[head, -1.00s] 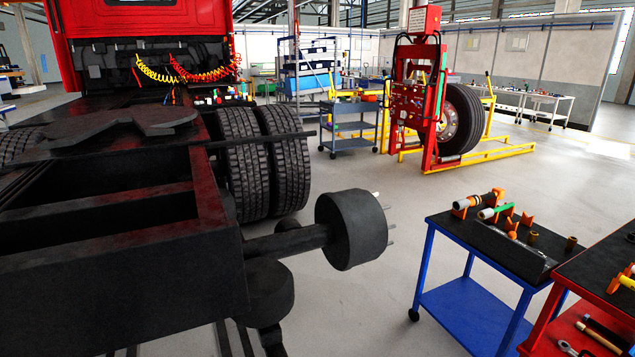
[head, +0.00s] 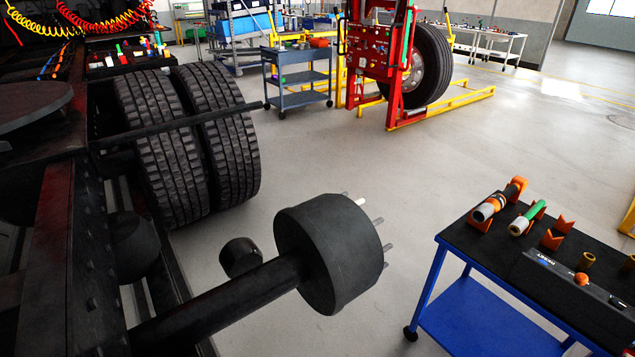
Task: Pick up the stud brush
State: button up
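No tool in the head view can be made out for certain as the stud brush. On the black top of the blue cart (head: 462,243), a green tool with a pale end (head: 528,217) rests in an orange cradle. An orange and grey tool (head: 497,202) lies in another orange cradle to its left. An empty-looking orange V-shaped holder (head: 556,235) stands to the right of the green tool. My gripper is not in view.
The black hub with studs (head: 325,255) sticks out from the truck axle, left of the cart. A black box (head: 570,285) lies along the cart's front, near brass-coloured sockets (head: 588,260). A red wheel lifter (head: 385,70) stands behind. Grey floor between is clear.

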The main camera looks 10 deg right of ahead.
aim_at(519, 225)
jog(key=i+z, duration=0.1)
jog(key=i, duration=0.65)
jog(key=i+j, duration=0.15)
jog(key=i, duration=0.6)
jog(key=i+j+z, duration=0.15)
jog(key=i, duration=0.6)
jog(key=k+l+z, duration=0.1)
jog(key=z, duration=0.3)
jog(key=l+z, duration=0.15)
jog(key=z, duration=0.2)
jog(key=k+l+z, duration=0.1)
jog(key=z, duration=0.3)
jog(key=l+z, duration=0.35)
jog(key=i+j, duration=0.1)
jog(key=j, duration=0.25)
jog(key=i+j, duration=0.15)
jog(key=j, duration=0.2)
jog(key=i+j, duration=0.1)
jog(key=j, duration=0.25)
